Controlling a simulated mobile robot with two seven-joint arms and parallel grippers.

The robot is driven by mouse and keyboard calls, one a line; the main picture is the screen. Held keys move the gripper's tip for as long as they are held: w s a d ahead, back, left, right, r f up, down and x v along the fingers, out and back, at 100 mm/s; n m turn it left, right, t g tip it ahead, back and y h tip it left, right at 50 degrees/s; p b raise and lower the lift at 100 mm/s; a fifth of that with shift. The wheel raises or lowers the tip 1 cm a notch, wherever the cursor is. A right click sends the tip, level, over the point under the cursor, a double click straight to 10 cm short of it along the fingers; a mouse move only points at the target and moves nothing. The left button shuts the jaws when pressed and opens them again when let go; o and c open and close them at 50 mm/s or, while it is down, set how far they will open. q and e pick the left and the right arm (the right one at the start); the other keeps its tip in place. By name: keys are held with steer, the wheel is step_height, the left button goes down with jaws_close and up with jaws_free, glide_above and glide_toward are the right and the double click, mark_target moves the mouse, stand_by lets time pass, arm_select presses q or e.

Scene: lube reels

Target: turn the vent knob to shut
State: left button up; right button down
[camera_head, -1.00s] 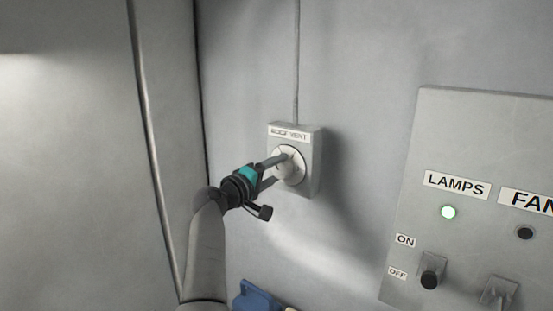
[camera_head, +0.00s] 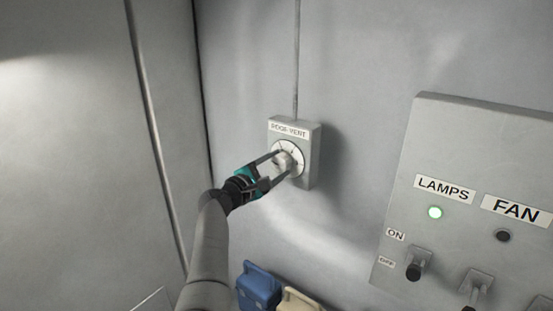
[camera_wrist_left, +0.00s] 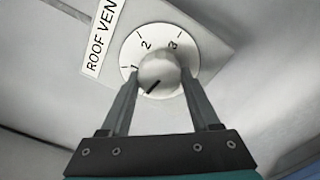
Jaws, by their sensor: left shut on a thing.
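The vent knob (camera_head: 285,161) is a pale round knob on a white dial, on a grey wall box labelled ROOF VENT (camera_head: 311,158). My left gripper (camera_head: 283,164) reaches it from the lower left and is shut on the knob. In the left wrist view the fingers lie on either side of the knob (camera_wrist_left: 158,69). The dial (camera_wrist_left: 143,45) shows 1, 2 and 3. The knob's dark pointer mark faces the lower left of that picture, just below the 1. The lower part of the dial is partly hidden by the fingers. My right gripper is not in view.
A blue container (camera_head: 259,287) and a cream one (camera_head: 298,302) are below. A conduit (camera_head: 297,60) runs up from the vent box.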

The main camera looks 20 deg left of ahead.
arm_select(q)
steer(key=shift+n+p, duration=0.5)
steer(key=shift+n, duration=0.5)
steer(key=shift+f, duration=0.1)
steer(key=o, duration=1.4)
steer(key=shift+c, duration=0.2)
steer(key=shift+s+a, duration=0.15)
steer(key=shift+s, duration=0.35)
steer(key=v, duration=1.4)
steer(key=shift+b, duration=0.3)
